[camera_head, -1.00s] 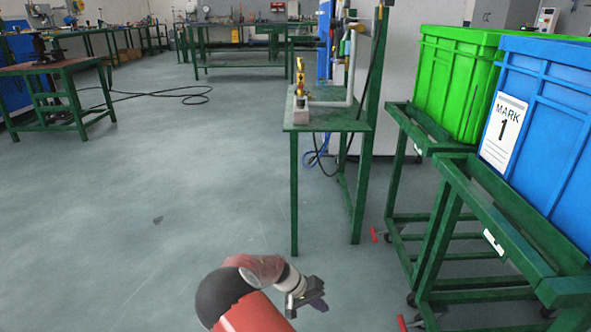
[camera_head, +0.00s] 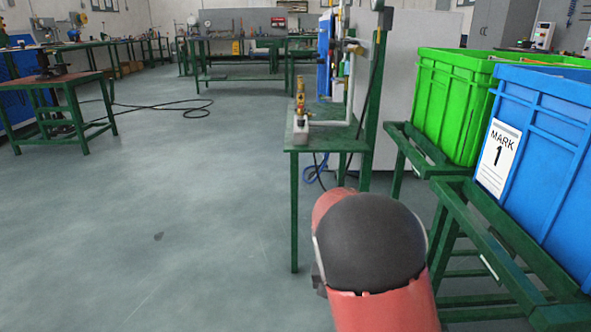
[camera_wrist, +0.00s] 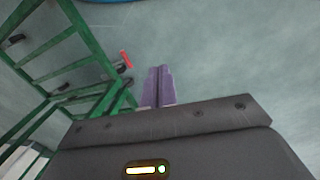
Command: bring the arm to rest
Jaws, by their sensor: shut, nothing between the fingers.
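My arm, red with a dark rounded joint, reaches up from the bottom of the head view, right of centre. The joint hides most of what lies beyond it, and my gripper's fingers cannot be made out there. In the wrist view my gripper (camera_wrist: 158,87) shows two purple fingers side by side, shut and empty. They lie over bare grey floor (camera_wrist: 215,60), with a green cart frame (camera_wrist: 75,45) to their left.
A green table (camera_head: 330,139) with a brass valve (camera_head: 300,98) and pipes stands beyond my arm. A blue crate (camera_head: 550,140) and a green crate (camera_head: 450,95) sit on green carts at the right. The floor (camera_head: 130,230) at the left is open, with a black cable (camera_head: 160,106) farther back.

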